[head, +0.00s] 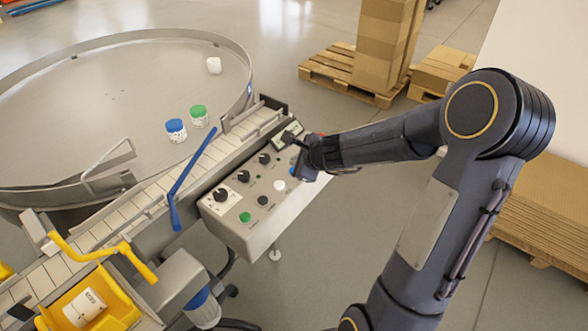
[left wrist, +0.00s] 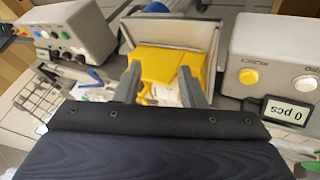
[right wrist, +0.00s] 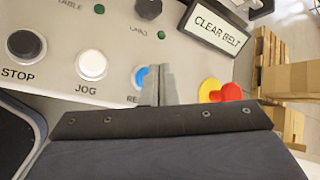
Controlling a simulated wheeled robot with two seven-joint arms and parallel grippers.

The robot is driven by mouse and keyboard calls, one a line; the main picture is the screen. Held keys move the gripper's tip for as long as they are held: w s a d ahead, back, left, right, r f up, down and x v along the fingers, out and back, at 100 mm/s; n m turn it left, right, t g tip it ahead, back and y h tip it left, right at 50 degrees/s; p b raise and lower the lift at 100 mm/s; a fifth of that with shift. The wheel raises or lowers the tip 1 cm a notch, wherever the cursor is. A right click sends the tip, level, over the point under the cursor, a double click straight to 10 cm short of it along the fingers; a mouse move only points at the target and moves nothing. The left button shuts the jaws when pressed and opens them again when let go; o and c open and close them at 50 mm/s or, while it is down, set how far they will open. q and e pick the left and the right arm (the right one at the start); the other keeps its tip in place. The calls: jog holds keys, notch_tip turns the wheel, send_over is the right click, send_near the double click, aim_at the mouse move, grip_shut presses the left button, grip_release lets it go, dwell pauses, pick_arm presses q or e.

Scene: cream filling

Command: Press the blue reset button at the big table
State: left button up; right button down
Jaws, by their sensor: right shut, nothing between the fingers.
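The blue reset button (right wrist: 140,76) is on the grey control panel (right wrist: 60,55), partly hidden behind my right gripper (right wrist: 160,72). Its label is cut off after "RE". My right gripper is shut and empty, with its fingertips over the button's right side; I cannot tell whether they touch it. In the head view the right gripper (head: 298,160) is at the panel's upper right end, beside the blue button (head: 292,171). My left gripper (left wrist: 160,82) is open, in front of a yellow bin (left wrist: 158,65). It is out of the head view.
A white JOG button (right wrist: 91,65) and a black STOP button (right wrist: 26,46) lie left of the blue one. A red emergency knob (right wrist: 230,92) is close on the right. A display (right wrist: 216,25) reads "CLEAR BELT". The round table (head: 100,100) holds several jars.

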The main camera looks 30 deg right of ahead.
pick_arm(q)
jog(key=shift+f, duration=0.1)
pick_arm(e)
jog(key=shift+f, duration=0.1)
dwell(0.6)
pick_arm(q)
jog(key=shift+f+b, duration=0.35)
jog(key=shift+b, duration=0.1)
pick_arm(e)
jog(key=shift+f, duration=0.35)
